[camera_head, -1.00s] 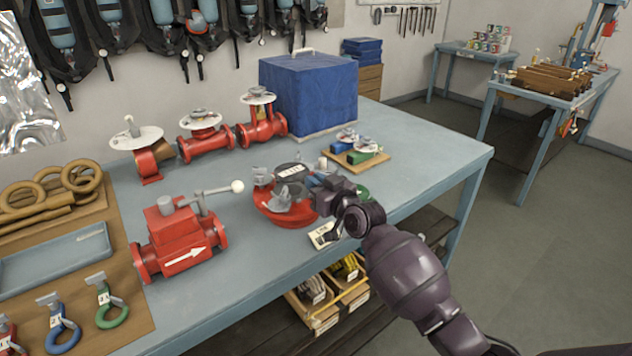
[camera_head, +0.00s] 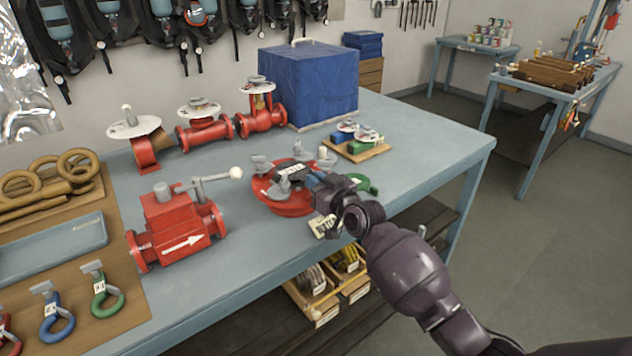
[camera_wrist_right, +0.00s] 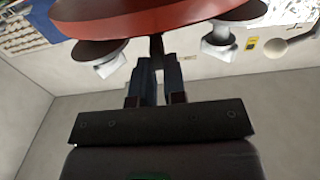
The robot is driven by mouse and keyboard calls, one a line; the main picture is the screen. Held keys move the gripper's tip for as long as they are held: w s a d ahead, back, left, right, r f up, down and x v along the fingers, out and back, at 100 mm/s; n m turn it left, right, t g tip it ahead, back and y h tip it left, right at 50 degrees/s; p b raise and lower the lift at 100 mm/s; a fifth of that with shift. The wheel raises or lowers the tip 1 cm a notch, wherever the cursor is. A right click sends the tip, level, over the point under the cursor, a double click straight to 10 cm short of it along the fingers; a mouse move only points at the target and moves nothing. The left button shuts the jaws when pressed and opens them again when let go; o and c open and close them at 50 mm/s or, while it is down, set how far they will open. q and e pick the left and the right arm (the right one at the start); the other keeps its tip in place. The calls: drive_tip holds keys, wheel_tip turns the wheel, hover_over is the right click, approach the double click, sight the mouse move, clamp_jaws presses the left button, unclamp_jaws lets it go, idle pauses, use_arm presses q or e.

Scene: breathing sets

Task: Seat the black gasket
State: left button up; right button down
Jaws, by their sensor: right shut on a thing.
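The red round flange housing (camera_head: 284,207) sits on the bench in the head view, with several grey wing clamps (camera_head: 283,185) around its rim. A dark piece with a pale label (camera_head: 292,171), apparently the black gasket, is at the housing's top; whether it lies flush I cannot tell. My right gripper (camera_head: 317,181) is at the housing's right side. In the right wrist view my right gripper (camera_wrist_right: 156,72) is shut on a narrow dark piece (camera_wrist_right: 157,48), below the red disc (camera_wrist_right: 150,18). The link to the gasket is partly hidden. My left gripper is not in view.
A red valve body (camera_head: 178,232) with a lever stands left of the housing. A green ring (camera_head: 366,185) and a small card (camera_head: 323,227) lie near my right gripper. A blue box (camera_head: 308,85) stands behind. Bench space at the right is clear.

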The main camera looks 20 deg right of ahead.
idle(0.7)
drive_tip(key=shift+p, duration=0.3)
idle(0.6)
drive_tip(key=shift+f, duration=0.35)
drive_tip(key=shift+f+b, duration=0.15)
drive_tip(key=shift+b, duration=0.25)
drive_tip(key=shift+f, duration=0.1)
drive_tip(key=shift+f, duration=0.3)
drive_tip(key=shift+r+p, duration=0.3)
drive_tip(key=shift+r, duration=0.2)
